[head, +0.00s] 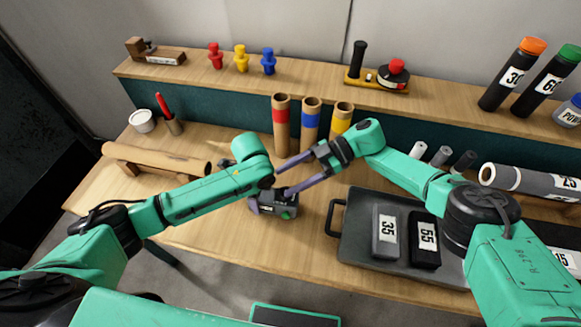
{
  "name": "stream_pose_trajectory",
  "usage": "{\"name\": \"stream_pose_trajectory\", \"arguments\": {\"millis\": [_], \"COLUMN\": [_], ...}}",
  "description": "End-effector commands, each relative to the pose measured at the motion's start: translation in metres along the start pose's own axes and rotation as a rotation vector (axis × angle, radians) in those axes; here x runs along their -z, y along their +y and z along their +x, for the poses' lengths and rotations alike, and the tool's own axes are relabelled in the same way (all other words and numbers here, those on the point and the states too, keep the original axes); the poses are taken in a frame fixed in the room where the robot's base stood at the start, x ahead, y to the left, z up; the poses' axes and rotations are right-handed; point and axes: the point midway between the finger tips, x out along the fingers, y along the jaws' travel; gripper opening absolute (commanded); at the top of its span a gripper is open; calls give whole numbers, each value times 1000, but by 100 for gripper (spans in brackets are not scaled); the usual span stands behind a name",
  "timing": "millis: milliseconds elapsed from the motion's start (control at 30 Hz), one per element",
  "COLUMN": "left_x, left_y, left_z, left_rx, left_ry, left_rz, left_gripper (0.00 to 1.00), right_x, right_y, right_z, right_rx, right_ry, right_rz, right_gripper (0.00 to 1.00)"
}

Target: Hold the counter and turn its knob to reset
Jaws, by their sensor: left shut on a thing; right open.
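The counter (272,209) is a small dark grey box on the front part of the wooden table, with a small green part (287,215) on its front right. My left gripper (262,201) comes down over it from the left and is shut on it; my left wrist hides its top and back. My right gripper (281,182) is open, reaching in from the right. Its two purple fingers are spread, with tips close to the counter's upper right side. I cannot make out the knob clearly or tell whether the fingers touch it.
A dark tray (347,250) with weights 35 (385,238) and 55 (425,240) lies to the right. Cardboard tubes with red (281,135), blue (310,130) and yellow (342,120) bands stand behind. A brown roll (150,160) lies left. The table front left of the tray is clear.

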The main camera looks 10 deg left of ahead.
Motion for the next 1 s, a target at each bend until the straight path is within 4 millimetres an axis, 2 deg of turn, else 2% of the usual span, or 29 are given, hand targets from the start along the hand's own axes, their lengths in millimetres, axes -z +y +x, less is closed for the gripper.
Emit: {"name": "stream_pose_trajectory", "arguments": {"millis": [100,200,533,600,667,767,800,867,900,1000], "left_x": [0,0,0,0,0,0,0,0,0,0], "left_y": [0,0,0,0,0,0,0,0,0,0], "left_z": [0,0,0,0,0,0,0,0,0,0], "left_rx": [1,1,1,1,1,1,1,1,1,1], "left_ry": [0,0,0,0,0,0,0,0,0,0], "left_rz": [0,0,0,0,0,0,0,0,0,0], "left_gripper": [0,0,0,0,0,0,0,0,0,0], "right_x": [26,39,44,50,63,108,131,164,183,210], "right_y": [0,0,0,7,23,74,99,137,159,200], "right_z": [-12,-16,-18,-19,-22,-40,-54,-86,-110,-172], "right_rx": [-1,1,1,-26,-93,-322,-451,-666,-809,-1121], "right_ry": [-1,-1,0,13,42,120,149,175,174,112], "right_rz": [-2,1,1,-22,-79,-249,-326,-424,-469,-498], "right_gripper": [71,71,72,72,72,72,72,72,72,72]}}
